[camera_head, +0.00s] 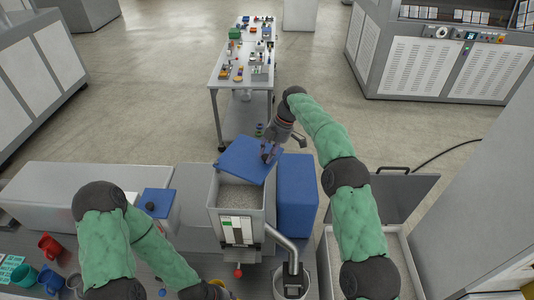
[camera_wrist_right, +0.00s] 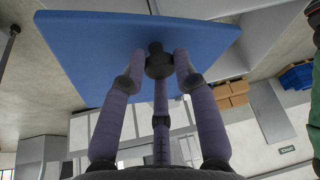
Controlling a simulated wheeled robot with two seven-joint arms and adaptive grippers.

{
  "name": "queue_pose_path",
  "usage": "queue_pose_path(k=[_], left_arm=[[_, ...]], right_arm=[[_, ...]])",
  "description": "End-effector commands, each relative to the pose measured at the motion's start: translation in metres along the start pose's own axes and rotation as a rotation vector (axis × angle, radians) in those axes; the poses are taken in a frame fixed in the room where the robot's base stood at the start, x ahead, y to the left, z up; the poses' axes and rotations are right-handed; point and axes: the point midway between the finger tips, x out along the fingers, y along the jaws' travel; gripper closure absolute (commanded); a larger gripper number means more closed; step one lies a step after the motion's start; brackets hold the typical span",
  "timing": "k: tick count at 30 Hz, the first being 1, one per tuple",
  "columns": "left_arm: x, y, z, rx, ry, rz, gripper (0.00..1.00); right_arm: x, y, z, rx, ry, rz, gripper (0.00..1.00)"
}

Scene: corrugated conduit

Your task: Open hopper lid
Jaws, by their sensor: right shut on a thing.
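The blue hopper lid (camera_head: 243,160) is tilted up at the back of the grey hopper (camera_head: 214,194). Pale granules (camera_head: 238,196) show inside the open hopper. My right gripper (camera_head: 268,155) is at the lid's right side. In the right wrist view, its purple fingers (camera_wrist_right: 158,75) are shut on the dark knob (camera_wrist_right: 158,62) of the blue lid (camera_wrist_right: 90,45). My left arm comes in at the lower left of the head view, and its gripper (camera_head: 208,291) is partly cut off at the bottom edge, so its jaws cannot be made out.
A blue box (camera_head: 297,190) stands right of the hopper. A metal pipe (camera_head: 283,240) runs down to a bucket (camera_head: 291,282) in front. An open grey bin (camera_head: 405,200) is at the right. Red and blue cups (camera_head: 49,246) sit at the lower left. A parts table (camera_head: 232,82) stands behind.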

Motion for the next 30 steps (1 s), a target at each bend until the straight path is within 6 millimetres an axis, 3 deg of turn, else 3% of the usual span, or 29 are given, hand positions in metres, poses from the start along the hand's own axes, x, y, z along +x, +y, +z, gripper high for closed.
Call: queue_pose_path(k=[27,28,30], left_arm=[[-0.0105,0.0037,0.0004,0.000,0.000,0.000,0.60],[-0.0105,0.0038,0.0004,0.000,0.000,0.000,0.60],[-0.0105,0.0037,0.0004,0.000,0.000,0.000,0.60]], right_arm=[[-0.0026,0.0115,0.0011,-0.063,0.004,-0.024,1.00],[-0.0026,0.0115,0.0010,-0.063,0.004,-0.024,0.67],[-0.0025,0.0114,0.0010,-0.063,0.004,-0.024,0.47]])
